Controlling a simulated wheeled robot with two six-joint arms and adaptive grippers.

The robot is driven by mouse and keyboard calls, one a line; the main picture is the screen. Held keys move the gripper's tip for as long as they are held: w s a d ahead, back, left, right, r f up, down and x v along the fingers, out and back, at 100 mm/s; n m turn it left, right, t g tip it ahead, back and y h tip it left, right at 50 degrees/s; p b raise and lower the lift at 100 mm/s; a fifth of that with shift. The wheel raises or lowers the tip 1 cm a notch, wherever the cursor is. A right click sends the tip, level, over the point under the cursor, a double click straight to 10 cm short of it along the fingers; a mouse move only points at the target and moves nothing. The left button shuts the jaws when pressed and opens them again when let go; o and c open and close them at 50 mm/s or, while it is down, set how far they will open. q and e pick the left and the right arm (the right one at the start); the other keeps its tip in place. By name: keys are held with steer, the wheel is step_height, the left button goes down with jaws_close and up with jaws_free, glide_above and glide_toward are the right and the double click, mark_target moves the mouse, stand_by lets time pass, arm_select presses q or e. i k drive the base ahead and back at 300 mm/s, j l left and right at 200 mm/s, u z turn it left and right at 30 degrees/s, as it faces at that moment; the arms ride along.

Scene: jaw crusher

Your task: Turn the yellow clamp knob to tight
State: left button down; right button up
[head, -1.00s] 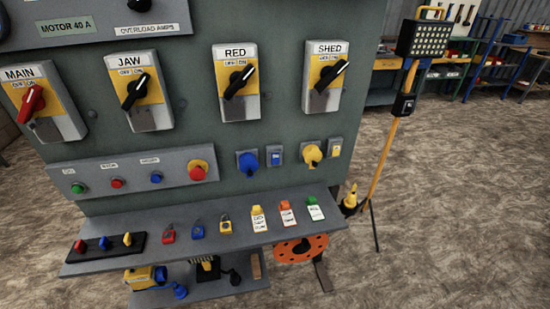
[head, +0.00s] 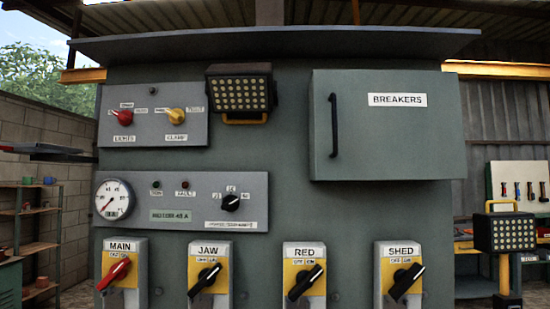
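The yellow clamp knob (head: 176,115) is on a grey plate (head: 146,139) at the upper left of the green panel in the head view. A label reading CLAMP sits under it. Small position labels stand to its upper left and upper right, too small to read surely. The knob's pointer direction is hard to tell. A red knob (head: 124,117) labelled LIGHTS is to its left on the same plate. Neither of my grippers shows in the view.
Below are a gauge (head: 115,200) and a black selector (head: 231,203). A row of switches includes MAIN (head: 117,272) and SHED (head: 404,281). A lamp (head: 240,92) juts out right of the knob plate. The breaker box (head: 387,125) is shut. A canopy (head: 275,44) overhangs the panel.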

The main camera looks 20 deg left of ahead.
mark_target(176, 116)
steer(key=j+z, duration=0.2)
steer(key=j, duration=0.4)
steer(key=i+j+z, duration=0.2)
steer(key=j, duration=0.45)
steer(key=k+j+z, duration=0.1)
steer(key=j+z, duration=0.15)
steer(key=j, duration=0.3)
steer(key=k+j+z, duration=0.2)
steer(key=j, duration=0.45)
steer(key=j+z, duration=0.2)
steer(key=j, duration=0.4)
steer(key=k+j+z, duration=0.3)
steer(key=j, duration=0.3)
steer(key=k+j+z, duration=0.25)
steer(key=j, duration=0.3)
steer(key=k+j+z, duration=0.3)
steer(key=k+j, duration=0.15)
